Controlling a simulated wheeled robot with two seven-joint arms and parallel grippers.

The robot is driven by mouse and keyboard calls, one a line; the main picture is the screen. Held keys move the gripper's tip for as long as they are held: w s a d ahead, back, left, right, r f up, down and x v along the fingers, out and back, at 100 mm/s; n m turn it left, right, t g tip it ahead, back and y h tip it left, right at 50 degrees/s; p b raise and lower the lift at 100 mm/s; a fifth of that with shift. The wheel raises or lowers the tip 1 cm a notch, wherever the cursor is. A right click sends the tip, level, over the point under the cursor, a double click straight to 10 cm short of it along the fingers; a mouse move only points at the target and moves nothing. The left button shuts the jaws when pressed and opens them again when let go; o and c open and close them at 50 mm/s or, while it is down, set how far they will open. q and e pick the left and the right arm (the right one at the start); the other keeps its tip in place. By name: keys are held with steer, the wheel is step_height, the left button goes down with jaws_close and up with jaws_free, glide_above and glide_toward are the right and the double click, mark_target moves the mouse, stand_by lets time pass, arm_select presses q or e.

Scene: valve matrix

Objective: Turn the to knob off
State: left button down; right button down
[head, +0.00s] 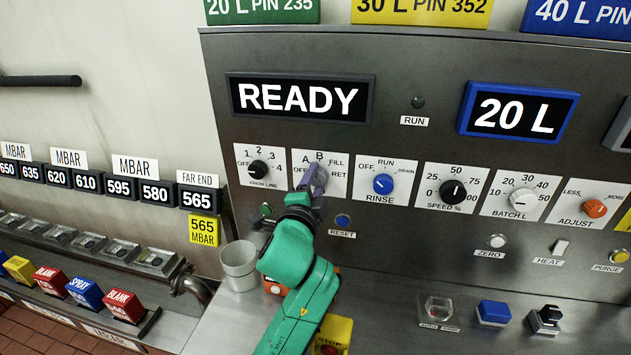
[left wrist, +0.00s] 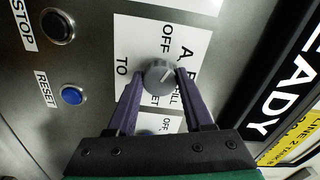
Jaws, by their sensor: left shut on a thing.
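The TO knob (left wrist: 158,74) is a grey dial on a white plate (left wrist: 124,48) marked OFF, A, B, FILL and RET. In the left wrist view its white pointer line aims away from OFF, toward the lettering on the right. My left gripper (left wrist: 158,88), with purple fingers, is shut on the knob, one finger on each side. In the head view the left gripper (head: 313,180) covers most of the knob and part of its plate (head: 337,172). My right gripper is not in view.
The black FROM LINE knob (head: 259,168) is close on the left and the blue RINSE knob (head: 383,184) close on the right. The blue RESET button (head: 342,221) is below. A grey cup (head: 239,264) stands on the ledge beside my arm. The READY display (head: 299,98) is above.

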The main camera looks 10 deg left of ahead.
arm_select(q)
steer(key=n, duration=0.4)
steer(key=shift+f+n, duration=0.25)
steer(key=shift+n, duration=0.05)
stand_by(0.5)
steer(key=shift+c, duration=1.5)
jaws_free()
steer(key=shift+r, duration=0.1)
